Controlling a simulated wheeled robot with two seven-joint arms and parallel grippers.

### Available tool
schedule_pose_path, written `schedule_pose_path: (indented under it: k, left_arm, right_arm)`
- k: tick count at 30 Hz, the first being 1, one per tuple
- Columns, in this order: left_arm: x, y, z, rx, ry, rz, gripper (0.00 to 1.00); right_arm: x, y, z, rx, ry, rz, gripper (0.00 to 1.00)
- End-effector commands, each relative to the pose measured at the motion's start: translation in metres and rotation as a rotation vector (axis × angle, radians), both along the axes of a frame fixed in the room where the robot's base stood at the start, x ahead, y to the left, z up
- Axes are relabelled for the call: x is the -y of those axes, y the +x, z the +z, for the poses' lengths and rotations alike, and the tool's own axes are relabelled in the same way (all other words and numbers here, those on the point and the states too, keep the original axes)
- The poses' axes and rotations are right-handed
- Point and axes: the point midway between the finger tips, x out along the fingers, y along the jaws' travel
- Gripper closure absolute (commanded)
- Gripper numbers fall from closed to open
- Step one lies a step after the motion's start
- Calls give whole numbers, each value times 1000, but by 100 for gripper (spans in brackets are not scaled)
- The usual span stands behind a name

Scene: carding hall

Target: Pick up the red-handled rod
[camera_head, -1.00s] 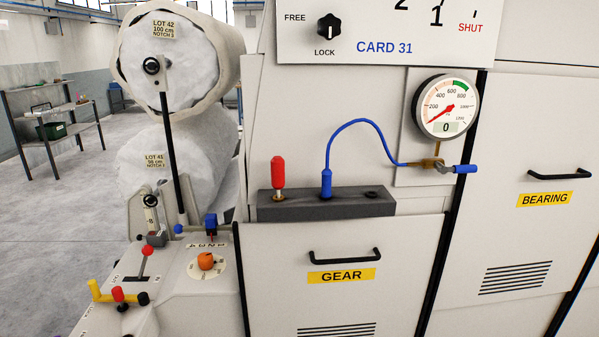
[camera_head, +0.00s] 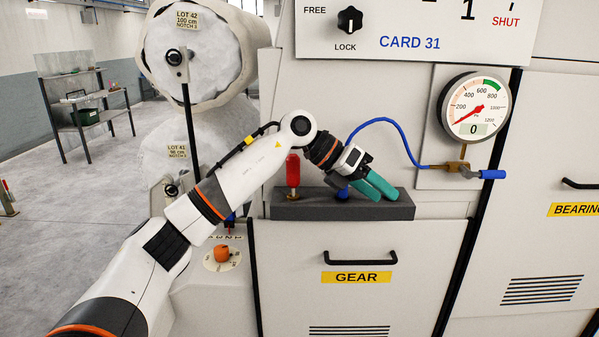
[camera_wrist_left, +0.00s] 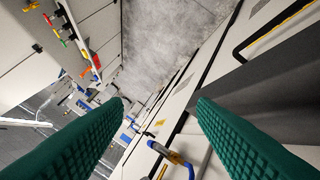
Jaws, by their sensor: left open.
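The red-handled rod (camera_head: 293,170) stands upright in a dark grey block (camera_head: 310,210) on the card machine's front, above the GEAR door. My left gripper (camera_head: 386,194) has teal fingers and is in front of the block's right part, to the right of the rod and apart from it. Its fingers are open and empty; they also show spread apart in the left wrist view (camera_wrist_left: 160,103). The rod cannot be made out in that view. My left forearm passes just left of the red handle. My right gripper is not in view.
A blue plug (camera_head: 342,193) sits in the block, partly behind my left wrist. Its blue hose (camera_head: 402,140) arches right toward a gauge (camera_head: 475,107) and blue-handled valve (camera_head: 492,174). An orange knob (camera_head: 222,253) is lower left. The GEAR door handle (camera_head: 360,258) juts out below.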

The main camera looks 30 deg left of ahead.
Motion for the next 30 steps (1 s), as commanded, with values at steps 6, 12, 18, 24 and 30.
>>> schedule_pose_path:
  k: [6, 12, 18, 24, 30]
  left_arm:
    - [-129, -28, 74, -24, 482, 182, 48]
    - [-194, -58, 108, -110, 649, 317, 48]
    - [-201, -56, 91, -133, 673, 337, 48]
    - [-197, -43, 61, -132, 670, 335, 48]
    - [-195, -37, 48, -129, 669, 334, 48]
  right_arm:
    - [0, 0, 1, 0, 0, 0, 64]
    - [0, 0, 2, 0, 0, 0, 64]
    - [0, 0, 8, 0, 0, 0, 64]
    - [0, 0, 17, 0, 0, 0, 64]
    - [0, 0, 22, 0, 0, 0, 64]
